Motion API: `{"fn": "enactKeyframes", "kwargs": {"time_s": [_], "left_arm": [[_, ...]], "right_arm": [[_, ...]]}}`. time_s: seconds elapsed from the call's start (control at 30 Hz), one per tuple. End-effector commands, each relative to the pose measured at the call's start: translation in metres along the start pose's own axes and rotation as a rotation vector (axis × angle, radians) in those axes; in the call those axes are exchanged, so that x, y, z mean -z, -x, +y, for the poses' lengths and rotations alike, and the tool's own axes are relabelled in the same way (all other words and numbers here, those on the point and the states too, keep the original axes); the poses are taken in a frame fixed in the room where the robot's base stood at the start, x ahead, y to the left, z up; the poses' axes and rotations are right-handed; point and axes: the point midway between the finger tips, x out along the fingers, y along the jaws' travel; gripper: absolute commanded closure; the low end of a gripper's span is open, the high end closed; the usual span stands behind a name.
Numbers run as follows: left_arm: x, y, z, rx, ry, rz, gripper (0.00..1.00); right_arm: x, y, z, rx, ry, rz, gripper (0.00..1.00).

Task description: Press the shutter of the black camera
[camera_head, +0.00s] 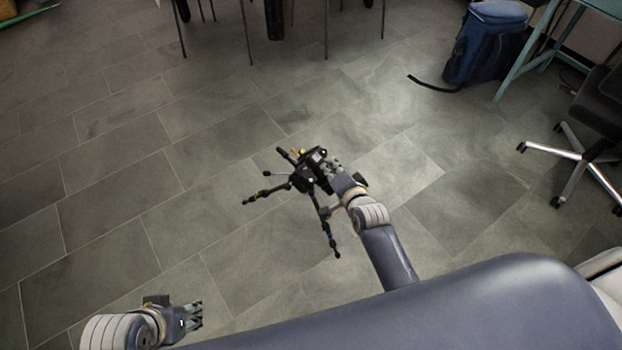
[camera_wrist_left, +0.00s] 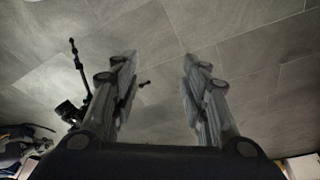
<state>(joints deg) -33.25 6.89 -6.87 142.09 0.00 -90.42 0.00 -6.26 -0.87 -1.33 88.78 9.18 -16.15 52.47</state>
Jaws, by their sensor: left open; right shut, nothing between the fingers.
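The black camera (camera_head: 301,181) sits on a black tripod (camera_head: 327,232) with spread legs, standing on the floor in the middle of the head view. My right gripper (camera_head: 321,156) is shut and empty right at the camera, partly overlapping it. I cannot tell whether its fingertips touch the camera, and the shutter button cannot be made out. My left gripper (camera_head: 198,315) is open and empty at the lower left, well apart from the tripod. Its two fingers (camera_wrist_left: 160,62) show spread in the left wrist view, with part of the tripod (camera_wrist_left: 79,62) to their left.
The grey tiled floor (camera_head: 130,200) is clear to the left of the tripod. A blue backpack (camera_head: 486,45) and a teal table frame (camera_head: 530,45) stand at the top right. An office chair (camera_head: 590,150) is at the right edge. Thin furniture legs (camera_head: 326,30) show along the top.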

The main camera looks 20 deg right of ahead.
Motion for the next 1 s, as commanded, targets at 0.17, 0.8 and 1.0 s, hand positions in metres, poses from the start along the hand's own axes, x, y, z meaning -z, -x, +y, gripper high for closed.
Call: {"fn": "enactKeyframes", "kwargs": {"time_s": [0.17, 0.8, 1.0], "left_arm": [[0.011, -0.004, 0.001, -0.002, -0.002, 0.048, 0.59], [0.107, -0.001, 0.013, -0.024, -0.014, 0.468, 0.59], [0.135, 0.008, 0.017, -0.032, -0.016, 0.602, 0.59]], "right_arm": [[-0.002, -0.002, 0.002, 0.001, 0.001, 0.0, 1.0], [-0.011, -0.016, 0.012, 0.002, 0.001, 0.001, 1.0], [-0.015, -0.02, 0.015, 0.002, 0.002, 0.001, 1.0]]}}
